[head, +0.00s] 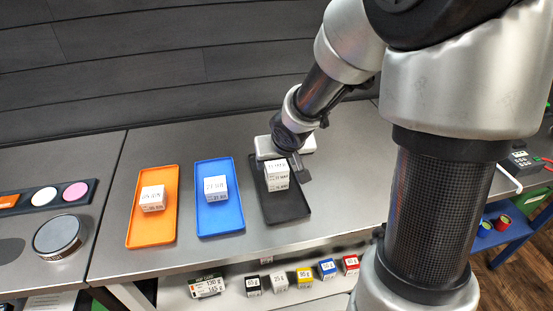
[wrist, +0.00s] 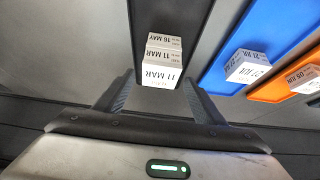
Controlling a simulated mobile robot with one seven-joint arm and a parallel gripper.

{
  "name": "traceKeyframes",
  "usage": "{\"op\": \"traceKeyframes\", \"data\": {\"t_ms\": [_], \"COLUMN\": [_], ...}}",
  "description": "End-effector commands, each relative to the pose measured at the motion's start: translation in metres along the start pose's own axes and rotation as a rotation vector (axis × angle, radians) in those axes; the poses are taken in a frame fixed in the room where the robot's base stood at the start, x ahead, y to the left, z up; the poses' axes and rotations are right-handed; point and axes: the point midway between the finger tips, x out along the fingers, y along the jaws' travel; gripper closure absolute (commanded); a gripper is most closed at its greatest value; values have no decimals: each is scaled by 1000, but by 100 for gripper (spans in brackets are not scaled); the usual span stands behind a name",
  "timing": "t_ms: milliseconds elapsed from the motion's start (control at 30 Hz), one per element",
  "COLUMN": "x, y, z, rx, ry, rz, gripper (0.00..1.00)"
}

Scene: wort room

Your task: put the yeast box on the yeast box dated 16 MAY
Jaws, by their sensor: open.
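In the head view, two white yeast boxes stand stacked on the black tray (head: 293,214). The lower box (head: 278,185) reads 16 MAY; it also shows in the wrist view (wrist: 172,40). The upper box (head: 277,169) reads 11 MAR in the wrist view (wrist: 161,73) and rests on the lower one, roughly lined up with it. My gripper (head: 287,161) is open at the stack. In the wrist view its two fingers (wrist: 160,84) stand to either side of the upper box, with a visible gap on each side.
To the left, a blue tray (head: 220,221) holds a white dated box (head: 216,189), and an orange tray (head: 148,234) holds another (head: 153,198). A round tin (head: 58,235) stands far left. Small coloured boxes (head: 304,276) sit on a shelf below the counter edge.

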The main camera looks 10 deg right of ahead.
Motion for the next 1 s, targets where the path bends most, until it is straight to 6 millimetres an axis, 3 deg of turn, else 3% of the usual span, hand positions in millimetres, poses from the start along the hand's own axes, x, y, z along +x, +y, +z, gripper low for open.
{"op": "traceKeyframes", "data": {"t_ms": [33, 200, 400, 1000], "x": [-20, -58, -85, -90], "y": [1, 1, 0, 0], "z": [-6, -6, -3, 0], "rx": [2, 2, 0, 0], "ry": [2, 1, -1, 0], "rz": [2, 2, 1, 0], "gripper": [36, 36, 36, 36]}}
